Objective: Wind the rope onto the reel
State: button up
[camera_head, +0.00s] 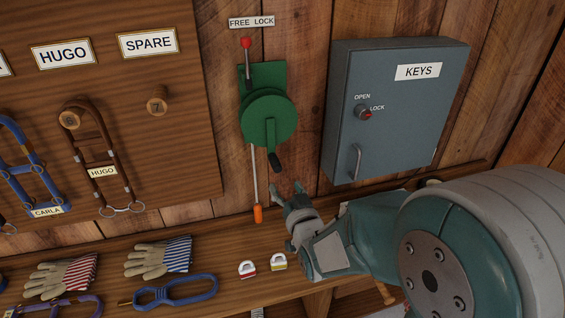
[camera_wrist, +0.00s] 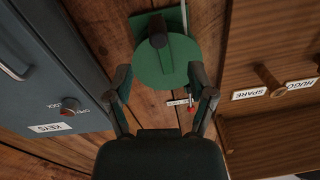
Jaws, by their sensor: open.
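The green reel (camera_head: 268,118) is fixed to the plank wall, with a crank arm pointing down to a black handle (camera_head: 275,162). A pale rope (camera_head: 255,178) hangs from the reel to an orange end piece (camera_head: 258,213) near the shelf. A lever with a red knob (camera_head: 246,42) stands up under the FREE LOCK sign (camera_head: 251,21); I cannot tell which setting it is at. My gripper (camera_head: 285,190) is open and empty, just below the crank handle. In the wrist view, the open fingers (camera_wrist: 160,80) face the reel (camera_wrist: 165,65) and the dark handle end (camera_wrist: 158,30).
A grey key cabinet (camera_head: 393,110) hangs right of the reel, close to my arm. A wooden board (camera_head: 185,150) with halters and pegs is at left.

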aim_at(280, 170)
jog(key=x, duration=0.5)
jog(key=d+x, duration=0.1)
jog(key=x, duration=0.2)
jog(key=shift+w+d, duration=0.1)
jog(key=shift+w, duration=0.5)
jog(key=shift+w+a+f, duration=0.1)
jog(key=shift+a, duration=0.95)
jog(key=shift+c, duration=0.7)
jog(key=c, duration=0.6)
jog(key=shift+d, duration=0.35)
grip_shut()
jog(key=shift+d, duration=0.15)
